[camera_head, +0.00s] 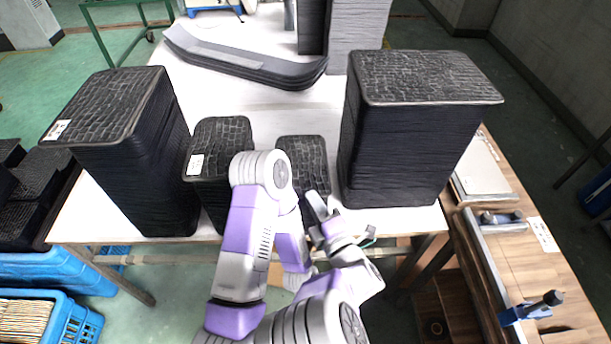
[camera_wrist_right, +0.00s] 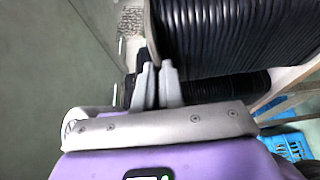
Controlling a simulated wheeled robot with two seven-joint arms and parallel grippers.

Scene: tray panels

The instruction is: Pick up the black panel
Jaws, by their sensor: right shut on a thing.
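Black textured panels are stacked in several piles on the white table. A short pile (camera_head: 305,158) stands at the middle front edge, partly hidden behind my right arm. My right gripper (camera_head: 318,212) is at the front of this short pile. In the right wrist view, the fingers (camera_wrist_right: 157,82) are close together at the edge of a black panel pile (camera_wrist_right: 225,90), shut on a black panel. The held panel itself is mostly hidden. My left gripper is not in view.
Tall panel piles stand at left (camera_head: 135,165) and right (camera_head: 410,140), with a shorter pile (camera_head: 222,140) beside the middle one. Curved dark panels (camera_head: 245,62) lie at the back. The white table (camera_head: 270,110) is clear in its middle. A wooden bench (camera_head: 545,270) stands at right, blue crates (camera_head: 85,275) at left.

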